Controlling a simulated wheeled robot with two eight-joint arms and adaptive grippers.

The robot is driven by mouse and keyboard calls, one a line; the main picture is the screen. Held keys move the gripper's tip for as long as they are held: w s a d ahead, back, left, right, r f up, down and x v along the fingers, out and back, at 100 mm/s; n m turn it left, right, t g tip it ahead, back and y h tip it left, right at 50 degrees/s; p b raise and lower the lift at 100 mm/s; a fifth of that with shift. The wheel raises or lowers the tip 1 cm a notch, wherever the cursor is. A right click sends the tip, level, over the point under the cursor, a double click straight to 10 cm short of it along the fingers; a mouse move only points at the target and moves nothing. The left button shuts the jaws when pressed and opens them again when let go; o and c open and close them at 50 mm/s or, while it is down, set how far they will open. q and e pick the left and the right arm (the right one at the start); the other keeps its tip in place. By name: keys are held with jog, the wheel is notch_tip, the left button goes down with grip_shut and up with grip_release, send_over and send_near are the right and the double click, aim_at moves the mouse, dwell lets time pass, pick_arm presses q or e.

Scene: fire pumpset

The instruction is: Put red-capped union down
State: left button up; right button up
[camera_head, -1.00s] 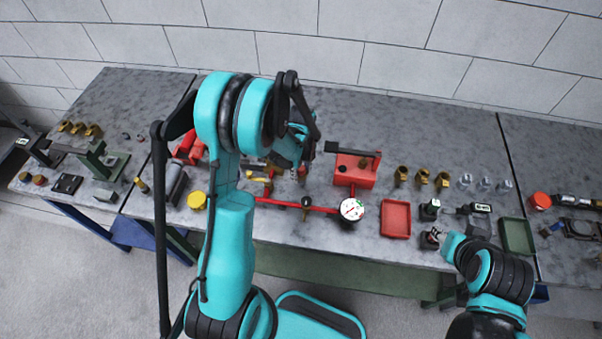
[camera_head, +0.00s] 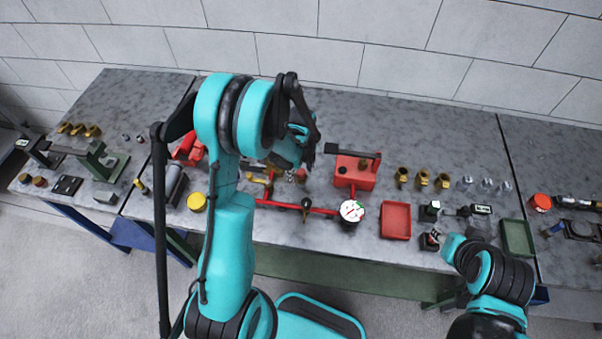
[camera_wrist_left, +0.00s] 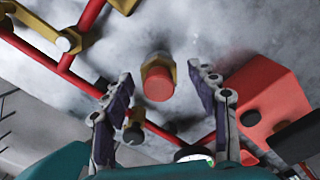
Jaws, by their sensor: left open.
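The red-capped union (camera_wrist_left: 158,78), a brass hex fitting with a red round end, stands on the grey bench top in the left wrist view. My left gripper (camera_wrist_left: 161,76) is open, with one finger on either side of the union and visible gaps between. In the head view my left gripper (camera_head: 303,150) is over the middle bench, and my own arm hides much of the space beneath it. My right gripper (camera_head: 441,240) is low at the bench's front edge; its fingers are too small to read.
A red pipe with a white gauge (camera_head: 351,211) runs in front of the left gripper. A red block with a dark bar (camera_head: 354,171) stands close on its right. A red tray (camera_head: 396,221), several brass fittings (camera_head: 422,179) and a green tray (camera_head: 517,238) lie farther right.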

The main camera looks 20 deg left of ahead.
pick_arm(q)
notch_tip(320, 180, up, 11)
jog(key=shift+p, duration=0.85)
jog(key=s+d+r+n+t, duration=0.3)
jog(key=s+r+n, duration=0.3)
jog(key=n, duration=0.5)
jog(key=s+d+r+n+t, duration=0.3)
jog(key=s+r+n+t, duration=0.1)
jog(key=s+r+n, duration=0.3)
jog(key=s+n, duration=0.2)
jog(key=n, duration=0.2)
jog(key=shift+d, duration=0.25)
jog(key=shift+s, duration=0.1)
notch_tip(320, 180, down, 14)
jog(key=b, duration=1.4)
jog(key=shift+f, duration=0.15)
